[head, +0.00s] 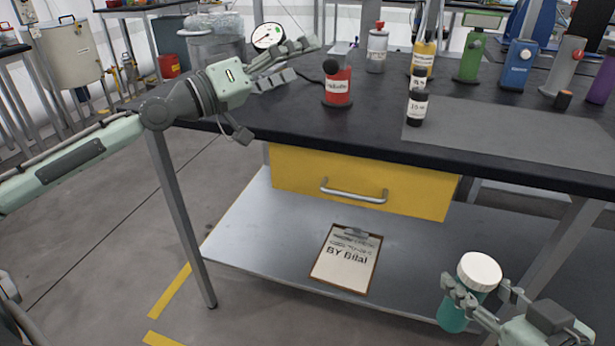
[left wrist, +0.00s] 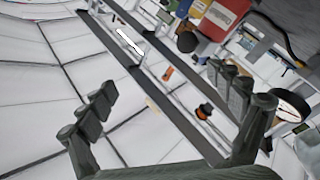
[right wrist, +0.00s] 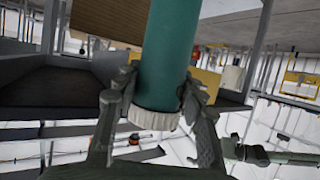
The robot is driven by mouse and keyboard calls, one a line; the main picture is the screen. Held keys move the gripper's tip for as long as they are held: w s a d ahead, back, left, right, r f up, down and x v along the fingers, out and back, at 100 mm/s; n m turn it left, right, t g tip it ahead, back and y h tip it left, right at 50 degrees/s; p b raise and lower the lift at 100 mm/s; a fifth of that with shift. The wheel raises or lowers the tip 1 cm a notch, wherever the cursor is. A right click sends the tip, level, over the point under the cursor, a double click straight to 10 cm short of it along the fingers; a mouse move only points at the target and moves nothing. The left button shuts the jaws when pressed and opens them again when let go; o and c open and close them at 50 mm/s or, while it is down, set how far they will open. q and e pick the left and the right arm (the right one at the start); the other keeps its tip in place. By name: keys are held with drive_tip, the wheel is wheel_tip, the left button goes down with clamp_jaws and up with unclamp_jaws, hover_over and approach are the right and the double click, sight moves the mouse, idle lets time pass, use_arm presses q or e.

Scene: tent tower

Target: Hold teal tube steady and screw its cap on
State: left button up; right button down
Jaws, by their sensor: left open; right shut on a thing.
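The teal tube (head: 455,313) is at the lower right of the head view, in front of the table. My right gripper (head: 478,291) is shut on the tube just below a white cap (head: 479,271). The cap sits on the tube's top end; I cannot tell how tightly. In the right wrist view the fingers clasp the teal tube (right wrist: 167,50), and the ribbed white cap (right wrist: 153,118) shows at its lower end. My left gripper (head: 303,60) is open and empty above the table's left end, well away from the tube. Its spread fingers show in the left wrist view (left wrist: 160,88).
A yellow drawer (head: 360,184) hangs below. A clipboard (head: 347,258) lies on the lower shelf.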

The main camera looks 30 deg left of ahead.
use_arm(q)
drive_tip(key=s+d+f+g, duration=0.4)
drive_tip(key=s+f, duration=0.2)
drive_tip(key=f, duration=0.3)
drive_tip(key=s+a+f+m+g+y, duration=0.1)
drive_tip(key=s+a+f+g+y, duration=0.15)
drive_tip(key=f, duration=1.35)
drive_tip(key=s+a+f+g+y, duration=0.2)
drive_tip(key=s+a+f+y, duration=0.15)
drive_tip(key=f, duration=1.25)
drive_tip(key=s+d+f+m+g+y, duration=0.1)
drive_tip(key=s+d+f+g+y, duration=0.1)
drive_tip(key=s+f, duration=0.5)
drive_tip(key=s+d+f+m+g+y, duration=0.2)
drive_tip(key=s+f, duration=0.4)
drive_tip(key=f, duration=0.6)
drive_tip(key=shift+s+d+f+g, duration=0.35)
drive_tip(key=shift+d+f+g, duration=0.05)
drive_tip(key=shift+d+g, duration=0.55)
use_arm(e)
drive_tip(key=shift+r, duration=0.1)
